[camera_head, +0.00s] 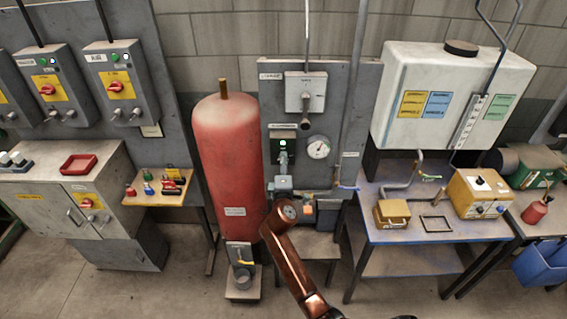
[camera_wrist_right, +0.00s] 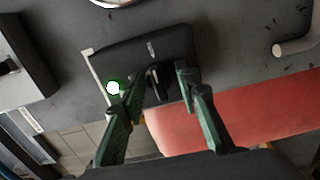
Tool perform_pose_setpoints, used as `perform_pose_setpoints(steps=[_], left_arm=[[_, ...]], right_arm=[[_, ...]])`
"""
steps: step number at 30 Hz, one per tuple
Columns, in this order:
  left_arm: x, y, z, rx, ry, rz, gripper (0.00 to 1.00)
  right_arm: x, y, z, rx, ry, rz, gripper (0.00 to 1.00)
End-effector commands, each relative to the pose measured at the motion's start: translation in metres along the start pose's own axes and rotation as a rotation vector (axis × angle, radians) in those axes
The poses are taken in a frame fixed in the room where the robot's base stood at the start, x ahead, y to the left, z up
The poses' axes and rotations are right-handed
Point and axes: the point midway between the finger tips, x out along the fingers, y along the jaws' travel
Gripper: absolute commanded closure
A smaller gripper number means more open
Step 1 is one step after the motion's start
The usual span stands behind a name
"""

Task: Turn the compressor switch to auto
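In the right wrist view the dark box (camera_wrist_right: 140,52) shows with a black knob (camera_wrist_right: 158,82) and the lit lamp (camera_wrist_right: 113,87). My right gripper (camera_wrist_right: 160,80) is open, its two green fingers apart on either side of the knob. Contact with the knob cannot be told. In the head view my right gripper (camera_head: 283,164) is in front of the box and hides its lower part. My left gripper is not in view.
The red tank (camera_head: 228,140) stands close left of my right arm. A round gauge (camera_head: 318,147) and a grey box (camera_head: 305,91) are on the same panel. A table (camera_head: 400,236) with a yellow box (camera_head: 480,192) stands to the right.

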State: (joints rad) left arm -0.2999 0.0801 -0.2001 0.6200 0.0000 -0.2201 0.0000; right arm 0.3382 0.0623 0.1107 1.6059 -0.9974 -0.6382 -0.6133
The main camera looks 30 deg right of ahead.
Motion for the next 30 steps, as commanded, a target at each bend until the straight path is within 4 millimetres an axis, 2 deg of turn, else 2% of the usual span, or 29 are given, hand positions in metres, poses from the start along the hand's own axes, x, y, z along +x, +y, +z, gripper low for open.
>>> perform_pose_setpoints(steps=[4,14,17,30], left_arm=[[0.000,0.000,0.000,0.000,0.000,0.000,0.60],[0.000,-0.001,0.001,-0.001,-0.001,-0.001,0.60],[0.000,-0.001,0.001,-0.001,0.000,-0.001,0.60],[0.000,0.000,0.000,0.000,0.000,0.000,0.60]], right_arm=[[0.000,0.001,0.000,-0.001,0.001,0.002,0.59],[-0.004,0.001,-0.001,-0.001,0.001,0.003,0.59],[-0.015,0.001,-0.001,0.001,0.002,0.003,0.59],[-0.101,0.000,0.000,0.002,0.000,0.000,0.59]])
